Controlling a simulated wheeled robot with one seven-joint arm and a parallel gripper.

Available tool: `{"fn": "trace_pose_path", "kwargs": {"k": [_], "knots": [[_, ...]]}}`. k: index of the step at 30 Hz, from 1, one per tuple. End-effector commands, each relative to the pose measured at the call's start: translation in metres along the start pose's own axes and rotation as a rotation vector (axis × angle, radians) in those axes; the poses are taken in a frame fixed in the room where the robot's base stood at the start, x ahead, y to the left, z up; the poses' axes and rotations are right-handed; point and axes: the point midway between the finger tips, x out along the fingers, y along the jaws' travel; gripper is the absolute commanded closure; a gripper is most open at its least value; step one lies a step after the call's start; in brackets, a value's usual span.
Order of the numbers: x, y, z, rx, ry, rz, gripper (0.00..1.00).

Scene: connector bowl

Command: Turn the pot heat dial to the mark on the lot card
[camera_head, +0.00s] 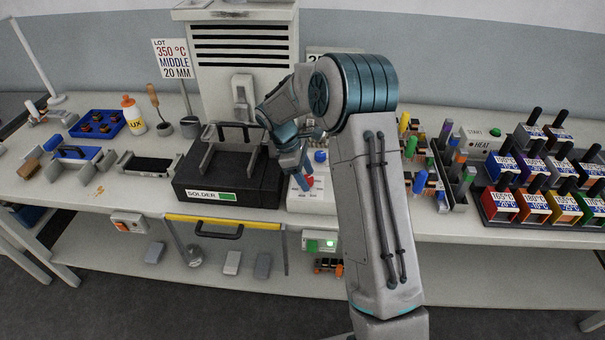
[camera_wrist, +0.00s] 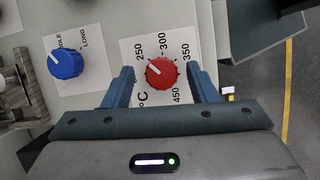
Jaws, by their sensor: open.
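The red heat dial (camera_wrist: 160,73) sits on a white panel with a °C scale running through 250, 300, 350 and 450. Its white line points up-left, near 250. My gripper (camera_wrist: 160,80) is open, with one blue finger on each side of the dial; whether they touch it I cannot tell. In the head view my gripper (camera_head: 304,178) is over the panel, beside the black solder pot (camera_head: 226,183), and partly covers the dial. The lot card (camera_head: 171,60) stands at the back left and reads 350 °C, MIDDLE, 20 MM.
A blue dial (camera_wrist: 65,64) marked LONG sits left of the red one in the wrist view. A yellow rail with a black handle (camera_head: 219,231) runs along the bench front. Coloured labelled blocks (camera_head: 545,187) fill the right; a blue tray (camera_head: 97,124) lies at left.

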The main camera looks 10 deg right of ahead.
Motion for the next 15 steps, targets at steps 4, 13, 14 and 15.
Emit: {"fn": "trace_pose_path", "kwargs": {"k": [4, 13, 14, 15], "knots": [[0.0003, 0.0001, 0.0001, 0.001, 0.000, 0.000, 0.48], [-0.0001, 0.0007, 0.0003, 0.001, 0.001, 0.001, 0.92], [-0.0034, -0.0028, -0.0079, -0.001, 0.001, 0.002, 0.93], [-0.0026, -0.0016, -0.0054, 0.000, 0.002, 0.003, 0.92]]}}
